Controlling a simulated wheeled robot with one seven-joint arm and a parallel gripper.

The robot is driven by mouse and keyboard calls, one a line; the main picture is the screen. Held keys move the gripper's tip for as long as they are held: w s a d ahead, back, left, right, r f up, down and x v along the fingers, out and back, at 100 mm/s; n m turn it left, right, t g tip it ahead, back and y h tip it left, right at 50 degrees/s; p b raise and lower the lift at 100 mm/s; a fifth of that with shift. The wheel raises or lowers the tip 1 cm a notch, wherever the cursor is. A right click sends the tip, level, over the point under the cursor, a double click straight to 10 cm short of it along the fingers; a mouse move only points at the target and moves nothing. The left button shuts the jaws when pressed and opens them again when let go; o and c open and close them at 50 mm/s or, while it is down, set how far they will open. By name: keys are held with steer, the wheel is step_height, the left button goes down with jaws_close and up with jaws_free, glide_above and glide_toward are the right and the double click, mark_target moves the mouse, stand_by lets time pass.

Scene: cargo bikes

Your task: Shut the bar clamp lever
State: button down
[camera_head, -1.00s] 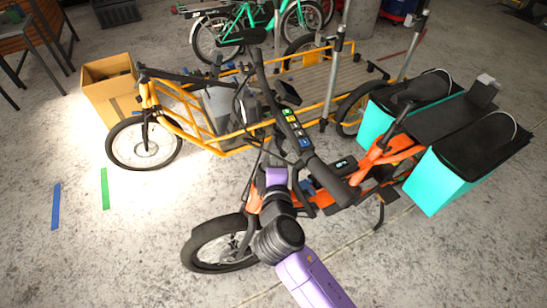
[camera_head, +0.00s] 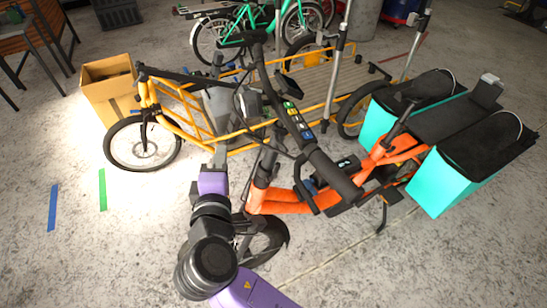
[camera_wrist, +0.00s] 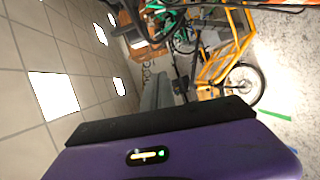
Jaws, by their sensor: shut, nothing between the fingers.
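The orange cargo bike (camera_head: 285,204) stands at the centre in the head view, its dark handlebar (camera_head: 318,158) running diagonally above the frame. Its dark stem (camera_head: 262,172) rises to the middle of the bar. The clamp lever is too small and dark to make out among the cables and fittings there. My gripper (camera_head: 219,154) is left of the stem, apart from it in the picture; how far apart in depth I cannot tell. In the wrist view my grey fingers (camera_wrist: 160,93) are together and empty, with no clamp or lever seen near them.
A yellow cargo bike (camera_head: 205,118) stands behind, with a cardboard box (camera_head: 107,95) to its left. Turquoise panniers (camera_head: 440,185) hang at the orange bike's rear. The concrete floor at the lower left is clear, with blue tape (camera_head: 53,207) and green tape (camera_head: 102,190).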

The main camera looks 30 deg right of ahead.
steer(key=a+m+h, duration=0.1)
steer(key=a+m, duration=0.1)
steer(key=m+g+h+p, duration=0.2)
steer(key=m+g+h, duration=0.2)
steer(key=m+g, duration=0.2)
glide_toward(280, 146)
steer(key=x, duration=0.3)
steer(key=w+x, duration=0.1)
steer(key=x, duration=0.1)
steer(key=shift+w+r, duration=0.1)
steer(key=shift+w, duration=0.05)
steer(key=shift+d+f, duration=0.25)
steer(key=shift+d, duration=0.15)
